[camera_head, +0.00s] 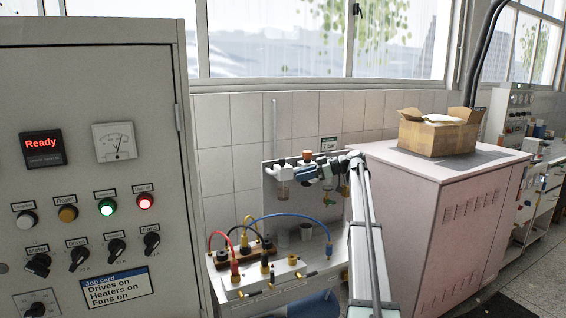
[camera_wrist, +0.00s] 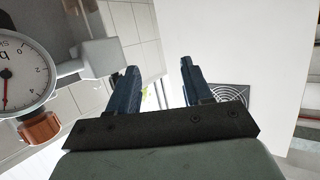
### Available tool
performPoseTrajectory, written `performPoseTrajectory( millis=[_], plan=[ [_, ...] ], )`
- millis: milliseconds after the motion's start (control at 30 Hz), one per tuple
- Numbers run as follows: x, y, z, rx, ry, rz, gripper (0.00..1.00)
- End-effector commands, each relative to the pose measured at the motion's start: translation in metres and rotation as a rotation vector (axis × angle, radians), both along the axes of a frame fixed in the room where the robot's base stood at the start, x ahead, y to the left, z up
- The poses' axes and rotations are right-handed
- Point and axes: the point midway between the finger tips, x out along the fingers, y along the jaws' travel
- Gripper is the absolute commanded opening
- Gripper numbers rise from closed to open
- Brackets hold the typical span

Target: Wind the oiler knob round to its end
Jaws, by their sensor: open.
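The air unit stands on a grey backplate (camera_head: 268,200) behind the bench in the head view. It has a clear bowl (camera_head: 283,190) at left and an orange knob (camera_head: 307,155) in the middle. Its right part is largely hidden behind my gripper (camera_head: 328,170), so I cannot make out the oiler knob for certain. In the wrist view my gripper (camera_wrist: 158,80) has its two dark blue fingers apart, with nothing between them. A round pressure gauge (camera_wrist: 15,75) and an orange-brown knob (camera_wrist: 40,128) are left of the fingers, apart from them.
A bench panel (camera_head: 275,285) with red, yellow and blue leads lies in front of the unit. A grey control cabinet (camera_head: 90,190) fills the left. A pale pink cabinet (camera_head: 455,220) with an open cardboard box (camera_head: 430,135) on top stands close at right.

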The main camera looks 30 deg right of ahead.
Motion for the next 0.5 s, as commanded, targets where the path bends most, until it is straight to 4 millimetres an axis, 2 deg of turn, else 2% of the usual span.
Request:
performPoseTrajectory(
  millis=[33,200,333,500],
  plan=[
    [-0.013,0.013,-0.007,0.015,-0.017,-0.033,0.50],
    [-0.025,0.024,-0.009,0.075,-0.102,-0.196,0.50],
    [-0.022,0.017,0.001,0.118,-0.171,-0.335,0.50],
    [-0.007,-0.007,0.016,0.159,-0.235,-0.491,0.50]
  ],
)
